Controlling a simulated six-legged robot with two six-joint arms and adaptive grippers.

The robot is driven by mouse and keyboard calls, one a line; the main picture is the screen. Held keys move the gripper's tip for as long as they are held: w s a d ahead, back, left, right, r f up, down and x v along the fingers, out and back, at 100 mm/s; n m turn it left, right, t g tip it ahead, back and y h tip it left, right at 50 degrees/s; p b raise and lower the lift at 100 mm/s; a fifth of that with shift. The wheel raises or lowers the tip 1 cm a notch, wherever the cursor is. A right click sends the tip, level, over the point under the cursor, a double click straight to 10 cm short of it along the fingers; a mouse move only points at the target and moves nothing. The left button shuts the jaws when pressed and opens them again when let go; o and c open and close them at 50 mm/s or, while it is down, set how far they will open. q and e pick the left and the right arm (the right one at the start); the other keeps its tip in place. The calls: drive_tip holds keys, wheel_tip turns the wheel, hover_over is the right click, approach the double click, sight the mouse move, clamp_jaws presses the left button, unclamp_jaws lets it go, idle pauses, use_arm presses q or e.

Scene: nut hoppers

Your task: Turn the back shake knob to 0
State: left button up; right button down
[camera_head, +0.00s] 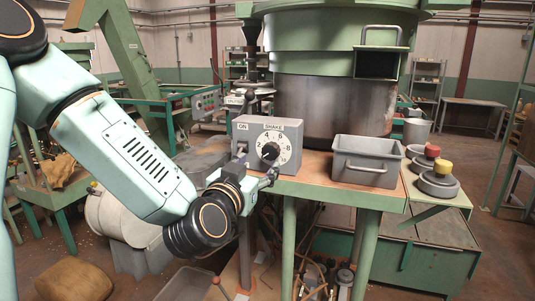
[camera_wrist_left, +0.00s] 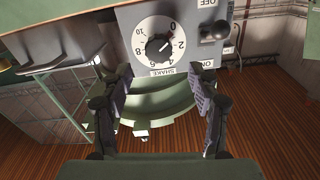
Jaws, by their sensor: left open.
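A grey control box (camera_head: 267,135) labelled SHAKE and ON stands on the bench in the middle of the head view. Its white dial has a black knob (camera_head: 270,151). The exact pointer setting is hard to read. My left gripper (camera_head: 256,172) is open and empty in front of the box's lower part. Its spread fingers (camera_wrist_left: 158,82) flank the dial's direction, apart from the knob. My right gripper is out of view.
A second grey box (camera_head: 207,103) stands farther back left. A grey bin (camera_head: 375,160) sits right of the control box, with red- and yellow-knobbed round pieces (camera_head: 438,182) beyond. A large green hopper (camera_head: 330,60) rises behind. A lever switch (camera_wrist_left: 214,31) sits beside the dial.

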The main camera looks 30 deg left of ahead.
sight(270, 152)
use_arm(q)
drive_tip(key=x, duration=0.7)
drive_tip(key=shift+w+d+p, duration=0.1)
drive_tip(key=shift+d+p, duration=0.1)
drive_tip(key=shift+p, duration=0.2)
drive_tip(key=shift+w+a, duration=0.25)
drive_tip(key=shift+w, duration=0.05)
drive_tip(key=shift+s+d, duration=0.1)
drive_tip(key=shift+d, duration=0.05)
